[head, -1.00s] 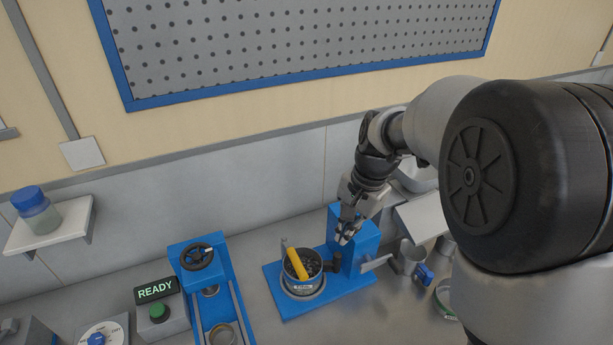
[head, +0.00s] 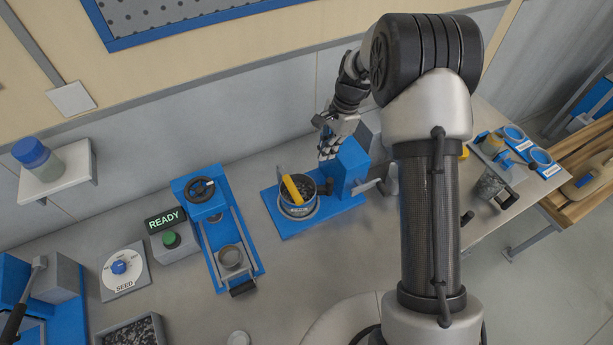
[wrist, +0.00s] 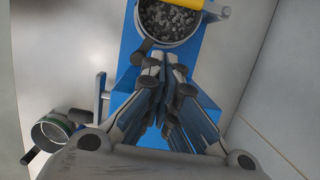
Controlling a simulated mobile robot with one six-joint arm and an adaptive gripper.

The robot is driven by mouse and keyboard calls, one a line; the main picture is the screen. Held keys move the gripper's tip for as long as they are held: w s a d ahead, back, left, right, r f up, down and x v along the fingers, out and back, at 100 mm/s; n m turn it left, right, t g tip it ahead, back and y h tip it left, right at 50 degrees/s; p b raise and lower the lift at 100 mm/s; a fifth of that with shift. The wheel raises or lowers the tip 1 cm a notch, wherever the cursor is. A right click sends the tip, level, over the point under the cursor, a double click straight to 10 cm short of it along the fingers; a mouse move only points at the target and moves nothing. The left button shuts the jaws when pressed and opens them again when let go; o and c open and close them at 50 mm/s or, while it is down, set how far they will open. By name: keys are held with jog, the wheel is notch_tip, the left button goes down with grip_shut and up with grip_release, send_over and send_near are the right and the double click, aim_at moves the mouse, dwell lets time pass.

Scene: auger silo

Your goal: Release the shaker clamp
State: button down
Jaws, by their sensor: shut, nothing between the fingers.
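The shaker is a blue base (head: 288,224) with a blue block (head: 349,165) on its right. A round metal pot (head: 299,211) filled with dark grains stands on the base. A yellow bar (head: 291,188), apparently the clamp, lies across the pot's top; part of it shows at the top edge of the wrist view (wrist: 185,3). In the wrist view my gripper (wrist: 168,80) hangs over the block, with the pot (wrist: 168,25) beyond the fingertips. A dark knob (wrist: 140,52) shows near the fingers.
Left of the shaker stand a blue press (head: 207,205), a READY box (head: 168,228) and a SEED dial (head: 122,268). A jar (head: 33,155) sits on a wall shelf. Jars and blue rings (head: 515,136) lie at the right. The bench front before the shaker looks clear.

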aim_at(289, 182)
jog(key=a+f, duration=0.1)
jog(key=f, duration=0.2)
jog(key=s+a+f, duration=0.1)
jog(key=a+f, duration=0.1)
jog(key=f, duration=0.1)
jog(key=s+a+f, duration=0.1)
jog(key=a+f, duration=0.1)
jog(key=f, duration=0.1)
jog(key=shift+s+a+f, duration=0.1)
jog(key=shift+a+f, duration=0.05)
jog(key=shift+f, duration=0.15)
jog(key=shift+s+a, duration=0.15)
jog(key=shift+a, duration=0.2)
jog(key=shift+s+a, duration=0.1)
jog(key=shift+s, duration=0.05)
